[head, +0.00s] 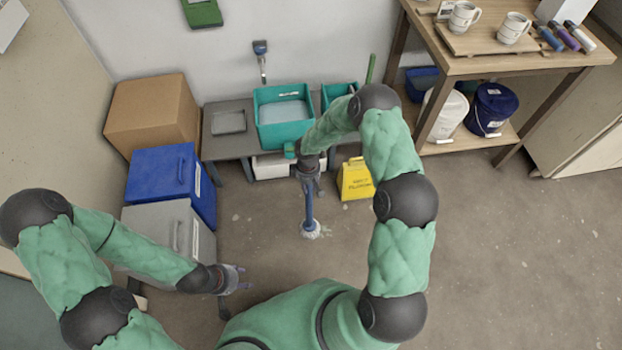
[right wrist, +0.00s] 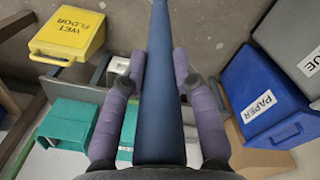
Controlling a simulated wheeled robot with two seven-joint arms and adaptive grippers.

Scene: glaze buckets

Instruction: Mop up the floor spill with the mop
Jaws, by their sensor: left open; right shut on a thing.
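The mop (head: 308,205) has a blue handle and a pale head (head: 312,231) that is down at the floor in front of the bench. My right gripper (head: 309,183) is shut on the handle, which is nearly upright. In the right wrist view the purple fingers (right wrist: 160,66) lie on both sides of the blue handle (right wrist: 160,110). My left gripper (head: 241,281) is open and empty, low at the left near the grey bin. I cannot make out a clear spill; only small pale specks show on the brown floor (head: 270,225).
A yellow wet-floor sign (head: 354,182) stands just right of the mop. A grey bin (head: 170,232), a blue paper bin (head: 165,180) and a cardboard box (head: 152,112) line the left. A teal sink (head: 284,128) is behind. The floor at the right is clear.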

